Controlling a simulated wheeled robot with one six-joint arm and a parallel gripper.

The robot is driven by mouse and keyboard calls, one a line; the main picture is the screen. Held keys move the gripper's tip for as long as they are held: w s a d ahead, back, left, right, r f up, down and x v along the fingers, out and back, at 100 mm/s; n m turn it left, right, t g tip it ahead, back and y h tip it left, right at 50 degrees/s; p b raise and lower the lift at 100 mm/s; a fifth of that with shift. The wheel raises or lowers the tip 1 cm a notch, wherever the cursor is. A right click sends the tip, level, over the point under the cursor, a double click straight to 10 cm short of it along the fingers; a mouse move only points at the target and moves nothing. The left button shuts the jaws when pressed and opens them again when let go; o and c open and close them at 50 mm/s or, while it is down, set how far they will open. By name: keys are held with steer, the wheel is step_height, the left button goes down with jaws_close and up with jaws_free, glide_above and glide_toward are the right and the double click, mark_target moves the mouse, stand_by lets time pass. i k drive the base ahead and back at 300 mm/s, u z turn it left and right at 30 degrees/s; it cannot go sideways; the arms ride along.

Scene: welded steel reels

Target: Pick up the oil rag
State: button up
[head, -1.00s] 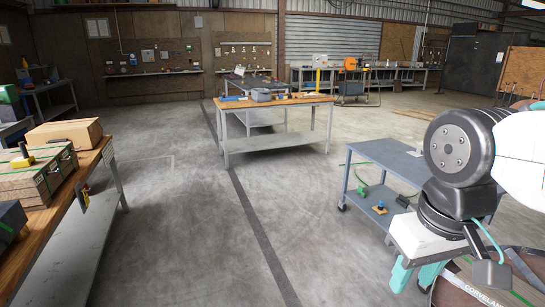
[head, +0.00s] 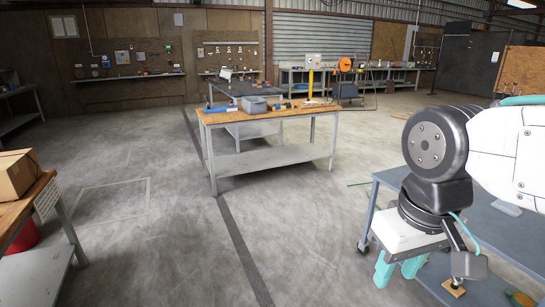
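I cannot make out an oil rag for certain in the head view. The wood-topped workbench (head: 225,118) in the middle holds a grey bin (head: 253,104), a long blue item (head: 220,108) and several small things too small to name. My gripper (head: 397,275) hangs at the lower right with its teal fingers pointing down. The fingers stand apart with nothing seen between them. It is in front of the blue-grey cart (head: 500,232) and well short of the workbench. My arm hides part of the cart.
A cardboard box (head: 15,175) sits on a wood-topped table at the left edge, with a red bucket (head: 22,238) below. Benches (head: 385,72) line the back wall. The concrete floor (head: 150,240) between the left table and the cart is clear.

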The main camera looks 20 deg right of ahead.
mark_target(513, 210)
steer(key=i, duration=2.3)
steer(key=z, duration=2.8)
steer(key=i, duration=1.65)
steer(key=u, duration=0.1)
